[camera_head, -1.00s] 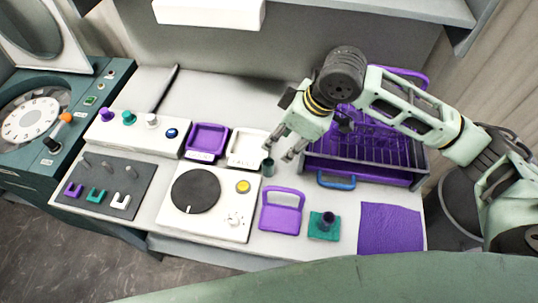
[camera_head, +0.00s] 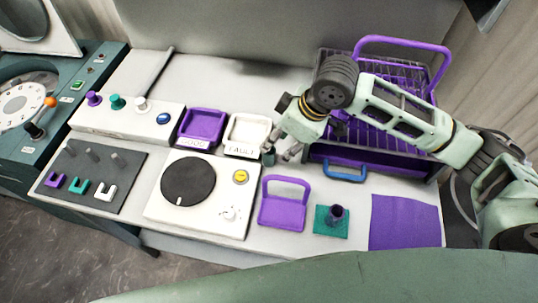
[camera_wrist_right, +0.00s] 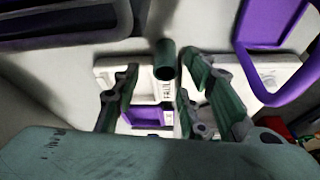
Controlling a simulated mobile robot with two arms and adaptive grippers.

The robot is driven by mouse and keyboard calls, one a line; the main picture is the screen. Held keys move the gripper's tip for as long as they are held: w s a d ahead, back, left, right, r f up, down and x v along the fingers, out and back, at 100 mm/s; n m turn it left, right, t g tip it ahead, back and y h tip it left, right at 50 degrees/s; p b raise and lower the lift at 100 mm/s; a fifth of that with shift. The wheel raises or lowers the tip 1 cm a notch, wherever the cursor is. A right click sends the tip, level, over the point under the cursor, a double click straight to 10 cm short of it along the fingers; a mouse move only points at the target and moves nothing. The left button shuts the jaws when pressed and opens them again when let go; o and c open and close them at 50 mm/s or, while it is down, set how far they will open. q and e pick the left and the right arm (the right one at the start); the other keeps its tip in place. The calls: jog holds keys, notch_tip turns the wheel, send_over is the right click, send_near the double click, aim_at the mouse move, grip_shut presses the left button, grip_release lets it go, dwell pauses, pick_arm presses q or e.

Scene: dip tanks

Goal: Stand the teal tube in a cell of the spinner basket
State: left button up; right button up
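The teal tube (camera_head: 268,158) is dark and small beside the white "FAULT" tray. In the right wrist view the tube (camera_wrist_right: 165,62) shows between the fingertips, nearer the right-hand finger. My right gripper (camera_head: 279,153) is open around or just behind it; I cannot tell whether a finger touches it. In the right wrist view its fingers (camera_wrist_right: 157,70) are spread apart. The spinner (camera_head: 42,125) is the teal machine at far left, lid raised. Its round opening holds a white marked disc (camera_head: 25,117), which may be the basket; its cells are too small to make out. My left gripper is out of view.
A purple tray (camera_head: 204,112) and the white tray (camera_head: 261,121) stand behind a white unit with a black disc (camera_head: 160,215). A teal block with a dark post (camera_head: 345,225) stands in front.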

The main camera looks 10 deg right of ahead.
aim_at(273, 150)
jog(key=p+x, duration=0.1)
jog(key=x, duration=0.4)
jog(key=shift+a+f, duration=0.15)
jog(key=shift+f, duration=0.05)
jog(key=shift+c, duration=0.3)
grip_shut()
